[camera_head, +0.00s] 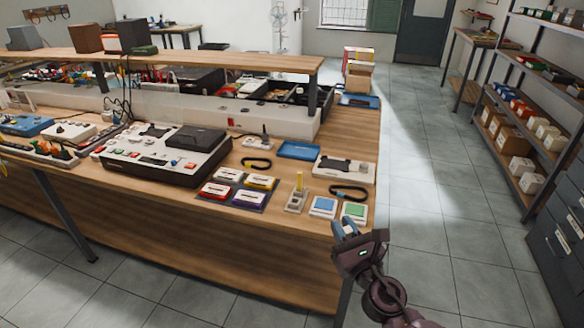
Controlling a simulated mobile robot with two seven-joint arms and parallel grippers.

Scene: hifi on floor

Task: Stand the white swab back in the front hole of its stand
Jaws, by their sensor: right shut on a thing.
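My right gripper (344,228) is just off the front right corner of the workbench, with its blue-grey fingers pointing up toward the bench. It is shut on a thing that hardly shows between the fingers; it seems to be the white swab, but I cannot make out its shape. The small grey stand (295,204) is on the bench near the front edge, left of my right gripper and apart from it. A yellow upright piece (299,181) stands in it toward the back. Its front hole is too small to make out. My left gripper is not in view.
Several coloured boxes (217,190) sit left of the stand. Open floor (450,230) is at right.

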